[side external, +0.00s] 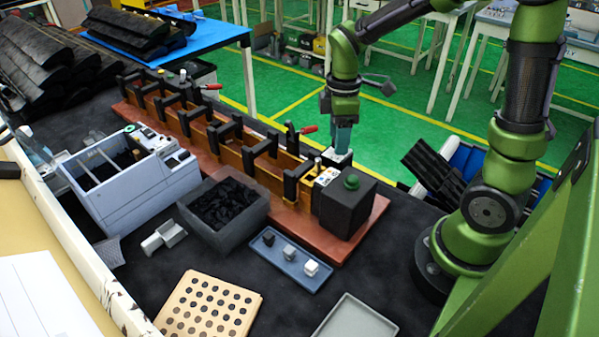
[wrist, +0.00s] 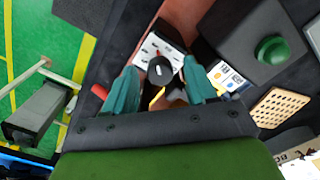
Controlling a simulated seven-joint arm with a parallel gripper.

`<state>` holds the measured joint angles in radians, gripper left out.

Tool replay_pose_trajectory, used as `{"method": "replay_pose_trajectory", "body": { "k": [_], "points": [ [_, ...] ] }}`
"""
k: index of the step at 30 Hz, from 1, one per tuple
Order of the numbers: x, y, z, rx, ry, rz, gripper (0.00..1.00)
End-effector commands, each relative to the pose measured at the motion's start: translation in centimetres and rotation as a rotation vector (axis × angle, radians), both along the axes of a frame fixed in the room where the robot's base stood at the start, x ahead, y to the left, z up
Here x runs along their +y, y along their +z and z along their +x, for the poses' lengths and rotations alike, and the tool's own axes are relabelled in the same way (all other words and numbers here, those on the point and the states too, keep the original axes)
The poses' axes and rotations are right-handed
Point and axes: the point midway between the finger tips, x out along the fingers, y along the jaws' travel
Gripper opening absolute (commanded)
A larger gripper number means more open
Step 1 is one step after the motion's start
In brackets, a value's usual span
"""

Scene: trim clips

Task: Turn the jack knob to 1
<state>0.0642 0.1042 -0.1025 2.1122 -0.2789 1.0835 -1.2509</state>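The jack knob (wrist: 160,72) is a round black dial with a small pale mark. It stands on a white panel (wrist: 149,49) whose dark markings are too small to read. My gripper (wrist: 160,68) is open, with one teal finger on each side of the knob and visible gaps between. I cannot tell how far above the knob the fingertips are. In the side view, my gripper (side external: 341,147) points down just above a small white box (side external: 336,158) at the right end of the wooden fixture. The knob cannot be made out there.
A dark box with a green button (side external: 347,205) stands close to the gripper. A long wooden fixture with black clamps (side external: 228,133) and red-handled levers runs to the left. A blue-grey tray (side external: 308,283) with small blocks, a bin of black pieces (side external: 265,205) and a perforated board (side external: 207,308) lie in front.

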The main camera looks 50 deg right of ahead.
Motion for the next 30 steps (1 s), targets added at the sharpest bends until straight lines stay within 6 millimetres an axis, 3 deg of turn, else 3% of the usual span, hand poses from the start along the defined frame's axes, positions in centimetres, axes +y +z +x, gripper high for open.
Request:
{"method": "replay_pose_trajectory", "body": {
  "k": [1,11,20,30],
  "points": [
    [0.00,0.01,0.00,0.000,0.000,0.000,0.49],
    [0.00,0.04,0.01,0.000,0.001,0.000,0.01],
    [0.00,0.06,0.01,0.000,-0.042,0.000,0.01],
    [0.01,0.08,0.02,-0.001,-0.270,-0.001,0.01]
  ]
}}
